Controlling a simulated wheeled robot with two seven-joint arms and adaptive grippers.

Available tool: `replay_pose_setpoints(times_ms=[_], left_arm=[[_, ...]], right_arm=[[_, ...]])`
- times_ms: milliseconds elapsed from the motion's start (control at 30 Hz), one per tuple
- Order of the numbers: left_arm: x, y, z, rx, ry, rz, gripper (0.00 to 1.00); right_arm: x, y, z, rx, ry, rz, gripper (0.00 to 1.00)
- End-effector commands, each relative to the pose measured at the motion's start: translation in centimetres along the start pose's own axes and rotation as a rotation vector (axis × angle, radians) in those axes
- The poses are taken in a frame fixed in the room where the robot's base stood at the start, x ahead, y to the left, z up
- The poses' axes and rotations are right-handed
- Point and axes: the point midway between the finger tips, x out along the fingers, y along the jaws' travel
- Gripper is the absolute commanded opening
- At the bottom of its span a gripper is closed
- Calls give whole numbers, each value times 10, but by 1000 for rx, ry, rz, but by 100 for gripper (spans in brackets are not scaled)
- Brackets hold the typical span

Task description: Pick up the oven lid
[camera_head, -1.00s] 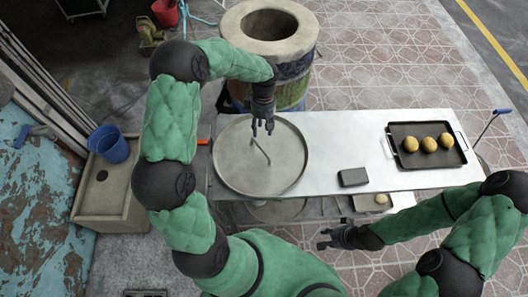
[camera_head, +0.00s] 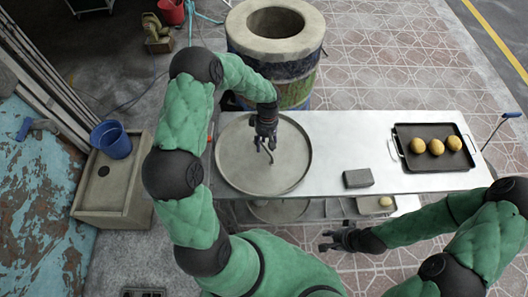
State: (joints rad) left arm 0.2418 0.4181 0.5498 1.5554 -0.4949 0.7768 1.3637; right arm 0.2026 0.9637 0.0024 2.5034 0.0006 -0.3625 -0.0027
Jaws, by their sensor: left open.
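The oven lid (camera_head: 235,168) is a round grey disc with a raised rim and a thin handle (camera_head: 268,155) near its middle. It lies flat on the left end of the metal table. My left gripper (camera_head: 266,144) is open over the lid, at the handle, and partly hides it. I cannot tell whether the fingers touch the handle. My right gripper (camera_head: 328,241) is in front of the table, away from the lid, with its fingers apart and empty. The barrel oven (camera_head: 292,92) stands behind the table with its round top opening uncovered.
A grey block (camera_head: 358,178) lies on the metal table (camera_head: 335,138) to the right of the lid. A black tray (camera_head: 412,131) with several round buns is at the right end. A lower shelf holds another bun (camera_head: 385,201). A blue bucket (camera_head: 113,143) stands at the left.

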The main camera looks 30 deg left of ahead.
Motion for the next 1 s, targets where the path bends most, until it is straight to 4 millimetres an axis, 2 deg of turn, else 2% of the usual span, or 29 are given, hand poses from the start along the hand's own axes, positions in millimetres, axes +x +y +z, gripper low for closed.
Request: replay_pose_setpoints(times_ms=[100, 333, 500, 867, 1000], left_arm=[[13, 0, 0, 0, 0, 0, 48], [14, 0, 0, 0, 0, 1, 48], [14, 0, 0, 0, 0, 1, 0], [12, 1, -1, -1, 2, 3, 0], [5, 0, -1, -1, 3, 3, 0]], right_arm=[[2, 1, 0, 0, 0, 0, 31], [2, 1, 0, 0, 0, 0, 31], [2, 1, 0, 0, 0, 0, 31], [2, 1, 0, 0, 0, 0, 31], [0, 0, 0, 0, 0, 0, 31]])
